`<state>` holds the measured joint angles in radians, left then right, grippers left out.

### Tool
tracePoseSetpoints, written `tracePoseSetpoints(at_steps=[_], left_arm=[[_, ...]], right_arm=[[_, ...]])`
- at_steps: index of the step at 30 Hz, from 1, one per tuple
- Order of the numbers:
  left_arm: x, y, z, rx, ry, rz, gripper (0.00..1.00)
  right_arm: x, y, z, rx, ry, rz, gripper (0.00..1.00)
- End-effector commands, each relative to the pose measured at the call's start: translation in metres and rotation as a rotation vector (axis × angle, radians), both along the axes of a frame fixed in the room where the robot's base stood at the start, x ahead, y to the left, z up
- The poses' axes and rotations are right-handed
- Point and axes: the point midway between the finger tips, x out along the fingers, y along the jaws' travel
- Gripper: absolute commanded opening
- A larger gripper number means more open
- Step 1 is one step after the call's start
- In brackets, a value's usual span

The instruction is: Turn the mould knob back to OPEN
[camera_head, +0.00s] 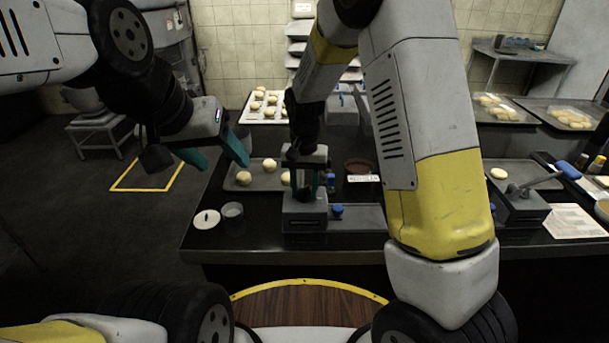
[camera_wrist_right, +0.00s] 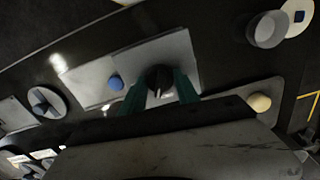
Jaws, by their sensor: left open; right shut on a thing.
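The mould knob (camera_wrist_right: 158,77) is dark and round with a pale pointer line. It sits on top of a grey metal box, the mould (camera_head: 304,222), near the counter's front edge. In the right wrist view, the teal fingers of my right gripper (camera_wrist_right: 162,90) are on both sides of the knob, shut on it. In the head view this gripper (camera_head: 307,185) points down over the box and hides the knob. I cannot read an OPEN mark.
Behind are a tray of dough balls (camera_head: 240,181) and a brown bowl (camera_head: 358,167). A lever device (camera_head: 522,204) stands at right.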

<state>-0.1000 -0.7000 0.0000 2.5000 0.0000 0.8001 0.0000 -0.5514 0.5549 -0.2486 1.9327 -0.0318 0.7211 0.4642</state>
Motion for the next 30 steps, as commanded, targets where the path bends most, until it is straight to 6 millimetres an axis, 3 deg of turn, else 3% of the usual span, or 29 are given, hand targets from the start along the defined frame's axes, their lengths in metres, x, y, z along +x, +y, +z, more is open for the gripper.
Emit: tracePoseSetpoints(at_steps=[15, 30], left_arm=[[0.0, 0.0, 0.0, 0.0, 0.0, 0.0, 0.59], [0.0, 0.0, 0.0, 0.0, 0.0, 0.0, 0.59]], right_arm=[[0.0008, 0.0, 0.0009, 0.001, -0.002, 0.396, 0.0], [0.0006, 0.0002, 0.0008, 0.0, -0.002, 0.513, 0.0]])
